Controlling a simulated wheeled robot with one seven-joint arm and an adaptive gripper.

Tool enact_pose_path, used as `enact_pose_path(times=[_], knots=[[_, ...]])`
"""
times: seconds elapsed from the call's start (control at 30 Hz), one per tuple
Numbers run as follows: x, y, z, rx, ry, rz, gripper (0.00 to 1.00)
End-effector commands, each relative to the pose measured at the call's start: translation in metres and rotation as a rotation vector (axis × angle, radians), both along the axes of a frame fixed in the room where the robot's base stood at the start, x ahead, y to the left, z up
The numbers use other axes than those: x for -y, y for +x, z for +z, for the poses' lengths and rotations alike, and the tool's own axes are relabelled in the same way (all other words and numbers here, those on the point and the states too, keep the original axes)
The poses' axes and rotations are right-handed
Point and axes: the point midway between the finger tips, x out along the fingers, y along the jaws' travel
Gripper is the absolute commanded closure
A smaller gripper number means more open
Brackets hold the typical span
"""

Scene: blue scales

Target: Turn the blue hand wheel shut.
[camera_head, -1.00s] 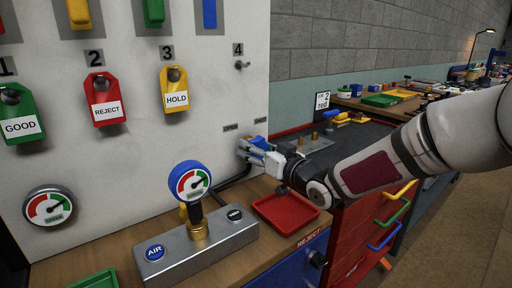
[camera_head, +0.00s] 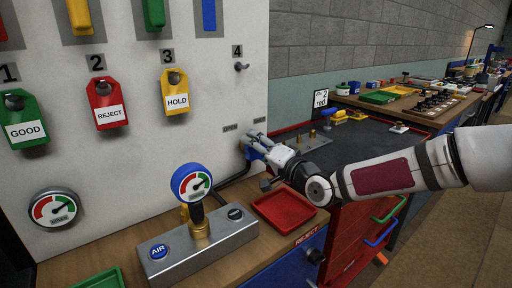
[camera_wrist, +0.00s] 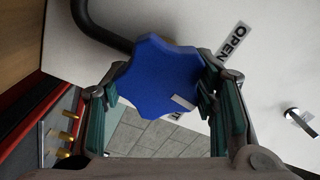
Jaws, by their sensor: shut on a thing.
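The blue hand wheel (camera_wrist: 160,78) is on the white panel, with a lobed rim and a small white mark near its lower right edge in the wrist view. In the head view only a bit of the wheel (camera_head: 252,153) shows, mostly hidden by my gripper (camera_head: 264,146). In the wrist view my gripper (camera_wrist: 163,105) has its teal-padded fingers on both sides of the wheel, shut on its rim. An OPEN label (camera_wrist: 233,42) is printed beside the wheel; a second label is mostly hidden behind the wheel.
A dark pipe (camera_head: 236,176) runs below the wheel. A gauge on a metal air block (camera_head: 200,245) stands left of my gripper, and a red tray (camera_head: 284,210) lies just below it. A metal peg (camera_head: 241,66) sticks out above. Brass posts (camera_wrist: 66,137) stand nearby.

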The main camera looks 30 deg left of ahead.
Motion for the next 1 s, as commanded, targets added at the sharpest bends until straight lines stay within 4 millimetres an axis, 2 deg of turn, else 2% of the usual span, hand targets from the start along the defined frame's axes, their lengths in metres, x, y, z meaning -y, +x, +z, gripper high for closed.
enact_pose_path(times=[0.6,1.0], knots=[[0.0008,0.0015,-0.0035,-0.539,0.223,-0.001,0.75],[0.0004,0.0009,-0.0036,-0.773,0.321,0.0,0.75]])
